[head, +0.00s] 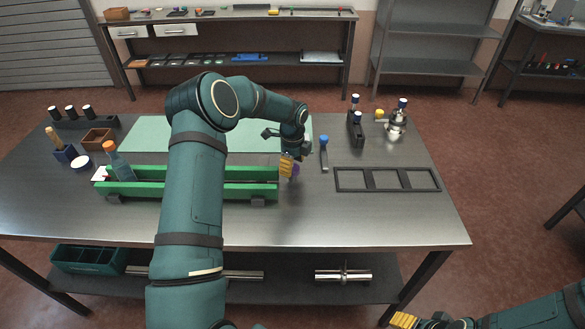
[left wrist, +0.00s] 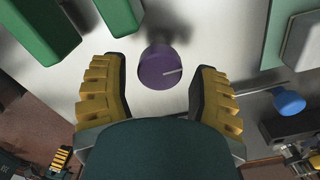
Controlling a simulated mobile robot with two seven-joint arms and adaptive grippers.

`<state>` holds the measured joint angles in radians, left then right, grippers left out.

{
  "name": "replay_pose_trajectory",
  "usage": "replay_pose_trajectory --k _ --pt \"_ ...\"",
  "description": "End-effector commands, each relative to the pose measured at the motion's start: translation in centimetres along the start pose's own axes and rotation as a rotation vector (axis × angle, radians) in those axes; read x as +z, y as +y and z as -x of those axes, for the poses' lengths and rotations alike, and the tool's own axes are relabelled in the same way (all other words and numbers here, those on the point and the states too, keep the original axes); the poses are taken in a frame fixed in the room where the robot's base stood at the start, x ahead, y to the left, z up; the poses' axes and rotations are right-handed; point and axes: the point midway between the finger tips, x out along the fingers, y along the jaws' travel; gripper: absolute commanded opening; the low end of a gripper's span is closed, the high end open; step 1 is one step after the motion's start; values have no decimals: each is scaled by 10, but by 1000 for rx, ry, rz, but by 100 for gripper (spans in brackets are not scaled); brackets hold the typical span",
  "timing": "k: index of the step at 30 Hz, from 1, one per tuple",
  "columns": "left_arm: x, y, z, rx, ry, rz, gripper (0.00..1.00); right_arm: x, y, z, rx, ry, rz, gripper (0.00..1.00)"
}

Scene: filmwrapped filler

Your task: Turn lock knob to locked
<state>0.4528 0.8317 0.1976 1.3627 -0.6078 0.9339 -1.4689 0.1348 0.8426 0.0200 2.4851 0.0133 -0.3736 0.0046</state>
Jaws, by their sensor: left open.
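The lock knob is a round purple knob (left wrist: 163,66) with a pale pointer line. In the left wrist view the line runs from its middle toward the right. In the head view a small part of the knob (head: 296,170) shows beside the yellow fingers, at the right end of the green fixture. My left gripper (head: 287,166) is open above it. In the left wrist view the left gripper's fingers (left wrist: 158,78) stand on either side of the knob, with gaps showing. My right gripper (head: 404,320) shows only partly at the bottom right edge, away from the table.
A green long fixture (head: 230,174) lies left of the knob. A blue-ended tool (head: 324,152) lies just right of it, also in the left wrist view (left wrist: 289,102). A dark three-frame rack (head: 388,180) lies further right. The front table strip is clear.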

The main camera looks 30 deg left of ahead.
Motion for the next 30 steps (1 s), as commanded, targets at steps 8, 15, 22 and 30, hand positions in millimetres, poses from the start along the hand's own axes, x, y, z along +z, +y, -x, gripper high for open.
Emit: replay_pose_trajectory --k 8,15,22,30 --pt "0 -1 58 -4 -1 -1 61 0 0 0 0 0 0 64" --pt "0 0 94 -2 0 -1 61 0 0 0 0 0 0 64" --pt "0 0 104 0 0 -2 61 0 0 0 0 0 0 64" --pt "0 0 104 0 0 -1 61 0 0 0 0 0 0 64"
